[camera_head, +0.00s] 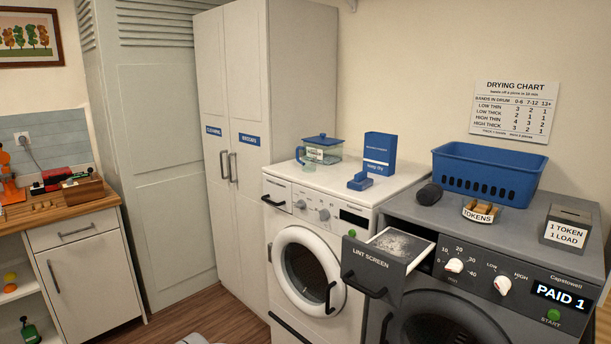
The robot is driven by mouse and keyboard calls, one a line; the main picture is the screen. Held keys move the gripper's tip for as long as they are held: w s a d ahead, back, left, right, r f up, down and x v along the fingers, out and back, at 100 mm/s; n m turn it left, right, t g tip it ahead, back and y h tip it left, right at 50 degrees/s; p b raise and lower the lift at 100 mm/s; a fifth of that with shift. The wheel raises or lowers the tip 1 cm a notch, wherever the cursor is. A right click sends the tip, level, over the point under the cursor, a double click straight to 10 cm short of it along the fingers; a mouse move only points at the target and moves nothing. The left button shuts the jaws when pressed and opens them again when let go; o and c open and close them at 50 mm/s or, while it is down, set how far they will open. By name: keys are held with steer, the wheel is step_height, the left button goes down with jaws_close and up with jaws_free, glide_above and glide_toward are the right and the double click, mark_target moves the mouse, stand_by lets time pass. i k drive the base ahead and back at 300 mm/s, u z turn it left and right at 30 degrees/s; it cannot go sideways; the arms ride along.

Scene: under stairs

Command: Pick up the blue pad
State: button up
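A small blue block-like thing (361,182), which looks like the blue pad, lies on top of the white washing machine (400,190), near its front right part. It has a raised part and is too small to make out in detail. A taller blue box with white lettering (379,153) stands upright just behind it. My gripper is not in view.
A glass container with blue lid (322,149) and a small clear cup (316,187) stand left on the washer. The grey dryer (470,225) holds a blue basket (487,174), a dark roll (429,194), a token tray (480,211) and a token box (567,229). Its lint screen drawer (375,268) sticks out.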

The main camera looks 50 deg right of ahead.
mark_target(361, 181)
steer(key=z, duration=0.05)
steer(key=i, duration=1.4)
steer(key=z, duration=0.9)
steer(key=i, duration=0.9)
steer(key=z, duration=0.95)
